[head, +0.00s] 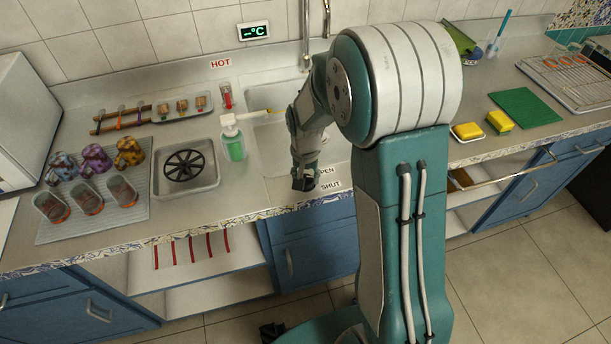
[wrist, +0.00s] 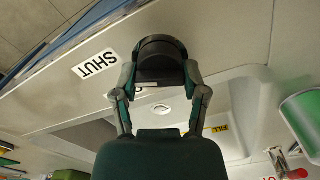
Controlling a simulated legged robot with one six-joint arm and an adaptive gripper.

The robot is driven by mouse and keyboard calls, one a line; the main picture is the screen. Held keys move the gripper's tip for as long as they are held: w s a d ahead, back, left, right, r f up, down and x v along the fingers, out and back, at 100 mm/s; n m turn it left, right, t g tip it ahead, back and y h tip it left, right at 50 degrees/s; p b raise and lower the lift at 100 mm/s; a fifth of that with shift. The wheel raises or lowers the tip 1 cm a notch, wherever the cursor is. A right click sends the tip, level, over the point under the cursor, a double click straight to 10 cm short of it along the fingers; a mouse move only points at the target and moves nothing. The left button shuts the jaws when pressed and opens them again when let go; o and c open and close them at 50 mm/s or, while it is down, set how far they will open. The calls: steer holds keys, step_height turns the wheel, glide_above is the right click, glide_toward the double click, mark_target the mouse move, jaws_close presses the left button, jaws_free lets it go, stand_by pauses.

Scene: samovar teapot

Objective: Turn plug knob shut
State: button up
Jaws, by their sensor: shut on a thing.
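A round black knob (wrist: 160,58) shows in the wrist view between the two fingers of my gripper (wrist: 160,78). The fingers are shut on it, one at each side. A small pale mark shows on the knob's near edge. A white label reading SHUT (wrist: 97,65) lies on the counter beside the knob. In the head view my gripper (head: 304,172) points down at the counter's front edge, just in front of the sink. Its dark end hides most of the knob there. The SHUT label (head: 330,186) and a partly covered OPEN label (head: 328,171) lie to its right.
A sponge (head: 499,121) and green mat (head: 525,107) lie right.

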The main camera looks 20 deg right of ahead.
mark_target(304, 176)
steer(key=shift+s+f+m, duration=0.1)
steer(key=shift+m, duration=2.1)
steer(key=o, duration=1.2)
steer(key=shift+c, duration=0.2)
steer(key=shift+a, duration=0.1)
step_height(304, 176, up, 12)
